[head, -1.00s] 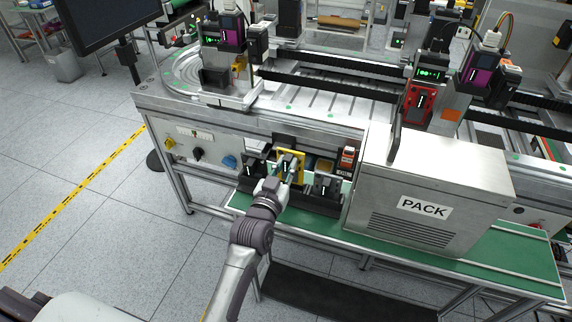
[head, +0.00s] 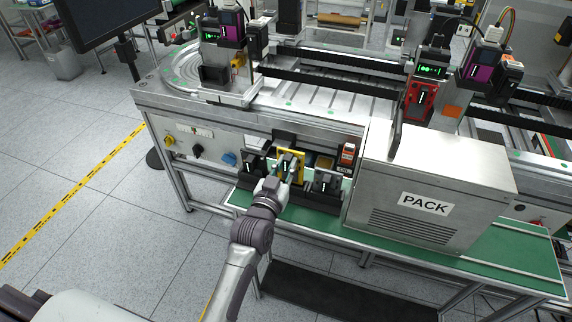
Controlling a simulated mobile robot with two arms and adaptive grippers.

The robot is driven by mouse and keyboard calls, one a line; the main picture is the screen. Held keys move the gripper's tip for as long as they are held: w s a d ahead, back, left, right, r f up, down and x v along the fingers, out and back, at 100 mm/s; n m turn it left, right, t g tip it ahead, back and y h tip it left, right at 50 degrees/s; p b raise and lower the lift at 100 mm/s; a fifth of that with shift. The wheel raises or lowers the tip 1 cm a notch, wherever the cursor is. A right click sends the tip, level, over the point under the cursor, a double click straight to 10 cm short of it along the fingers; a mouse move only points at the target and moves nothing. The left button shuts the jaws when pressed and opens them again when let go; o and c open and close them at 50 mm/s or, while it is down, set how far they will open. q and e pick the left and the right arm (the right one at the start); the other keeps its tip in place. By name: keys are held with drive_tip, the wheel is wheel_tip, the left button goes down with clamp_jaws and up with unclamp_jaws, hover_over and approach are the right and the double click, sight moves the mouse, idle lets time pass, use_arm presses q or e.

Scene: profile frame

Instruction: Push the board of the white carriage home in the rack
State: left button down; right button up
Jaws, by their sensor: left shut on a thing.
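The rack (head: 308,191) is a dark, low holder with several upright slots, on the green shelf under the machine's front edge. My left gripper (head: 287,171) is at its middle, shut on a narrow board in front of a yellow frame (head: 301,155). The fingers and hand hide most of the board, and I cannot tell how deep it sits. Black modules stand to the left (head: 254,166) and right (head: 325,182) of my gripper. My right gripper is not in view.
A metal box marked PACK (head: 432,207) stands close to the right of the rack. A panel with knobs (head: 197,145) is to the left. The machine's front edge overhangs the rack. The green shelf (head: 315,220) has a bare strip in front.

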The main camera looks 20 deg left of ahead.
sight(286, 174)
use_arm(q)
drive_tip(key=shift+f+b, duration=1)
drive_tip(key=shift+f, duration=0.55)
drive_tip(key=c, duration=1)
unclamp_jaws()
drive_tip(key=s, duration=1.2)
drive_tip(key=shift+a, duration=0.2)
